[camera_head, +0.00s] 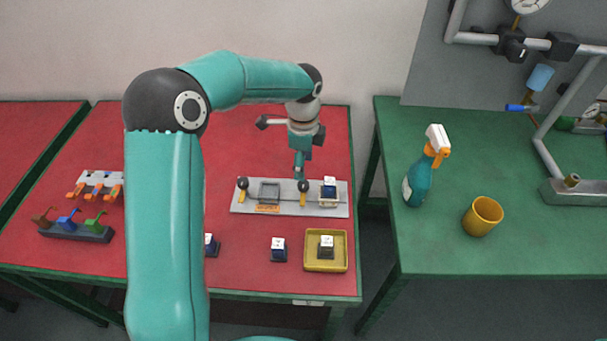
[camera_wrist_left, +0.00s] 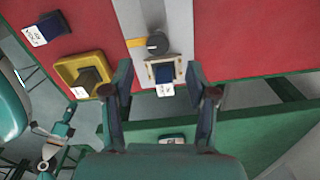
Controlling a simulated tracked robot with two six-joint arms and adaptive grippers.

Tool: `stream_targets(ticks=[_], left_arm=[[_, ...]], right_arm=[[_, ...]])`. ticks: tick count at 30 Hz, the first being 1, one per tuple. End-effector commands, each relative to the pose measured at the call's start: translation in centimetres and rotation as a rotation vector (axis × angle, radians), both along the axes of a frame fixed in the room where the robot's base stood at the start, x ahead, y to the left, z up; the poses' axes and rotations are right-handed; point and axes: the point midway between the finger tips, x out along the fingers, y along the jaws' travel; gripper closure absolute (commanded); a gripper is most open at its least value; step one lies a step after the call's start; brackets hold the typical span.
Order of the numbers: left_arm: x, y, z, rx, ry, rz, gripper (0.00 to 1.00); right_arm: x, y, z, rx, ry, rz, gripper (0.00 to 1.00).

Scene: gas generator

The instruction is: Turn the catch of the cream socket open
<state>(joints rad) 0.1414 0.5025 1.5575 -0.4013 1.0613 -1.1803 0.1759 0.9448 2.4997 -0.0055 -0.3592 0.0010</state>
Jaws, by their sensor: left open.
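The cream socket (camera_head: 321,203) is at the right end of a grey plate (camera_head: 240,207) and holds a dark blue block (camera_head: 329,189) with a white top. Its catch (camera_head: 303,187), a black knob with a yellow lever, stands just left of it; the lever points toward the front. In the left wrist view the cream socket (camera_wrist_left: 150,72) and the catch (camera_wrist_left: 157,43) lie beyond the fingertips. My left gripper (camera_head: 299,170) is open and empty above the catch, apparently apart from it. My right gripper is not in view.
A dark grey socket (camera_head: 269,184) with its own catch (camera_head: 242,185) is on the plate's left. In front are a yellow tray (camera_head: 311,264) with a block and a loose block (camera_head: 279,250). Coloured levers (camera_head: 75,231) stand at left. A green table (camera_head: 430,258) stands at right.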

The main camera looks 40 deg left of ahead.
Motion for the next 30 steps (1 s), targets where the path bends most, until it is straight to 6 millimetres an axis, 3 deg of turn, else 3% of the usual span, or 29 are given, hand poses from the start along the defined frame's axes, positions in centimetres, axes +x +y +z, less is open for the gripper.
stream_targets(ticks=[3,9,30], left_arm=[[0.1,0.0,2.4,-0.001,-0.004,0.001,0.42],[0.1,0.0,4.7,0.000,-0.003,0.000,0.42],[0.1,0.0,5.1,0.000,-0.001,0.000,0.42]], right_arm=[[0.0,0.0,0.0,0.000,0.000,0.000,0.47],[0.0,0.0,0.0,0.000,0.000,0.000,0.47],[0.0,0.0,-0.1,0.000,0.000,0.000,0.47]])
